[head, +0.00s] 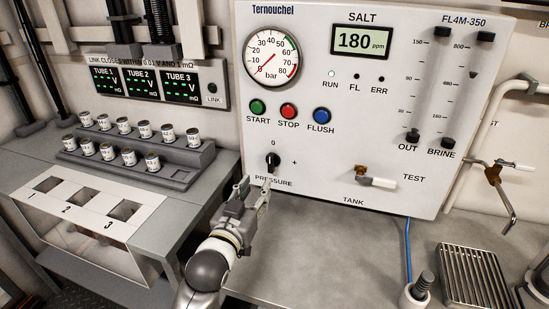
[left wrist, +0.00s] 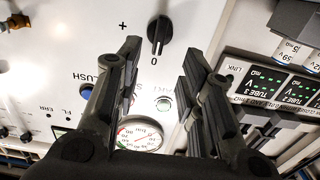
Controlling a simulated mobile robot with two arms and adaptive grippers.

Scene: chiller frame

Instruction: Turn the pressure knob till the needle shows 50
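The black pressure knob (head: 272,161) is on the white panel, with its pointer at the 0 mark; in the left wrist view the knob (left wrist: 160,32) shows between and beyond my fingertips. The round bar gauge (head: 272,56) is above it, its red needle pointing to the lower left, at about 0; part of the gauge (left wrist: 141,134) also shows in the left wrist view. My left gripper (head: 255,186) is open and empty just below the knob; its fingers (left wrist: 160,55) stand apart with no contact visible. My right gripper is not in view.
START, STOP and FLUSH buttons (head: 288,111) sit between knob and gauge. A tap (head: 375,179) juts out right of the knob. A stepped rack of small canisters (head: 138,160) stands to the left. The grey counter (head: 320,245) below the panel is mostly clear.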

